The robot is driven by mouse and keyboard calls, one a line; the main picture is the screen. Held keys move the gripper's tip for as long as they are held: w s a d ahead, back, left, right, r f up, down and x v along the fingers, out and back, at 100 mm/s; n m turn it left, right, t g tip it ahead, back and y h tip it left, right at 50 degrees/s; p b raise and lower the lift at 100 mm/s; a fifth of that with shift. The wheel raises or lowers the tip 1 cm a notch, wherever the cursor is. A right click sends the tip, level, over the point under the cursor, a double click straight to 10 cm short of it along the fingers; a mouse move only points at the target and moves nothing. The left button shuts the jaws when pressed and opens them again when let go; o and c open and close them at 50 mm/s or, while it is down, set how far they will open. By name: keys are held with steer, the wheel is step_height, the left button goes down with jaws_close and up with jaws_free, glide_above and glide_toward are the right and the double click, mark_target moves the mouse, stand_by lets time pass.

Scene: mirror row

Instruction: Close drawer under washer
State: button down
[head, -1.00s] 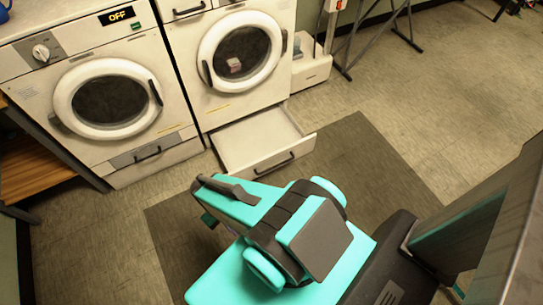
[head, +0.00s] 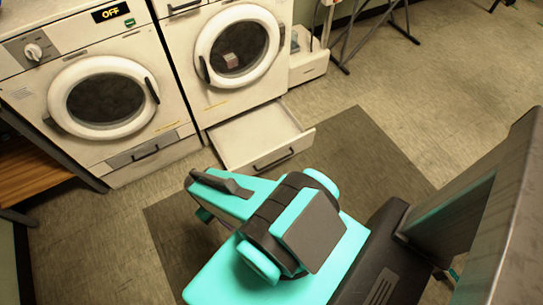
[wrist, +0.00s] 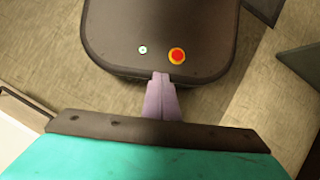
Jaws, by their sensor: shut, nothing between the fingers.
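The drawer (head: 257,137) under the right-hand washer (head: 238,62) is pulled out toward me. Its pale front carries a dark bar handle (head: 273,160). My gripper (wrist: 162,82) shows in the wrist view as two pale purple fingers, shut together and empty. It points toward my own dark base with its red button. In the head view the fingers are hidden. A pale panel at the left edge of the wrist view is too cut off to name.
The left-hand washer (head: 104,100) reads OFF, and its own bottom drawer (head: 147,152) is shut. A dark mat (head: 355,150) lies before the open drawer. A white unit (head: 308,62) and metal stand legs (head: 405,18) are at the back. Floor to the right is clear.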

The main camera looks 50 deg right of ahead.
mark_target(265, 157)
steer(key=w+d+f+n+t+y+b, duration=0.25)
steer(key=w+d+f+b, duration=0.35)
steer(key=d+b, duration=0.4)
steer(key=w+d+f+n+t+y+b, duration=0.2)
steer(key=w+d+f+n+t+b, duration=0.3)
steer(key=d+b, duration=0.55)
steer(key=s+d+f+n+t+h+b, duration=0.1)
steer(key=s+d+n+t+b, duration=0.1)
steer(key=d+b, duration=0.6)
steer(key=s+d+f+n+t+h+b, duration=0.1)
steer(key=d+b, duration=0.7)
steer(key=d, duration=0.9)
steer(key=s+f+n+t, duration=0.1)
steer(key=s+t, duration=0.1)
steer(key=s, duration=0.1)
steer(key=shift+f+n, duration=0.25)
steer(key=shift+n, duration=0.1)
steer(key=shift+f+h, duration=0.1)
steer(key=shift+h, duration=0.15)
